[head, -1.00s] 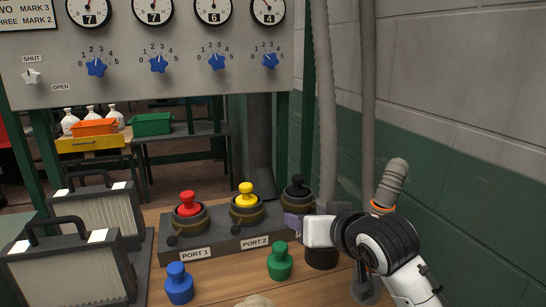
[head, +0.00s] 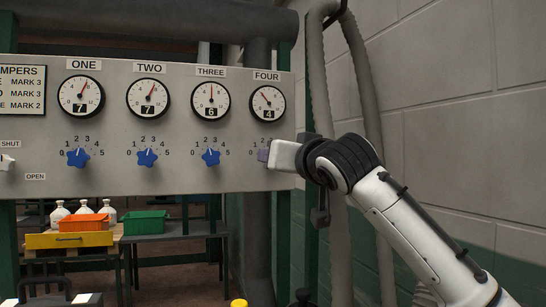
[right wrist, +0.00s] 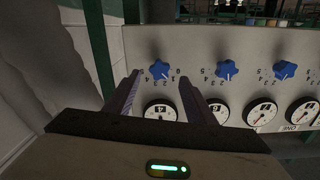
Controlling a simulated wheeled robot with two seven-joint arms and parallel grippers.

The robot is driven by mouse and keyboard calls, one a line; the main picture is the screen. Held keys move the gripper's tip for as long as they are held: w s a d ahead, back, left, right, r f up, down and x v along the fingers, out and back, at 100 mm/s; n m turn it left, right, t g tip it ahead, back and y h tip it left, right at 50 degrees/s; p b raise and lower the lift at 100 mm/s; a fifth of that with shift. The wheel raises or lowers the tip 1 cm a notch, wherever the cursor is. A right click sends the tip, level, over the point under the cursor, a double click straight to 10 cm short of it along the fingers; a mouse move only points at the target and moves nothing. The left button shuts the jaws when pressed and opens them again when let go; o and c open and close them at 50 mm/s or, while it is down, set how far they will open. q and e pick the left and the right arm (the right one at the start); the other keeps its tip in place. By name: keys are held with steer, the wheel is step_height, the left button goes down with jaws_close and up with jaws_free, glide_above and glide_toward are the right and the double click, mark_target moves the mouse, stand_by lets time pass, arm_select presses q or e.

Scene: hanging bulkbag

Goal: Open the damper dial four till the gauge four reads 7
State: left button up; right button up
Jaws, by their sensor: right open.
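My right gripper (head: 266,155) is raised in front of the panel at damper dial four and hides that dial in the head view. In the right wrist view, which is upside down, blue star-shaped dial four (right wrist: 160,69) shows between the tips of the two open fingers (right wrist: 158,79). I cannot tell whether the fingers touch it. Gauge four (head: 267,103) reads 4 in its window; it also shows between the fingers in the wrist view (right wrist: 160,111). My left gripper is not in view.
Gauges one (head: 81,95), two (head: 148,97) and three (head: 211,100) read 7, 7 and 6. Dial three (head: 211,156) sits just left of my gripper. A grey hose (head: 318,80) and a block wall (head: 450,90) are close on the right.

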steer(key=p+x, duration=0.1)
steer(key=x, duration=0.4)
steer(key=shift+w+a, duration=0.1)
steer(key=shift+w, duration=0.2)
steer(key=c, duration=1)
steer(key=shift+c, duration=0.2)
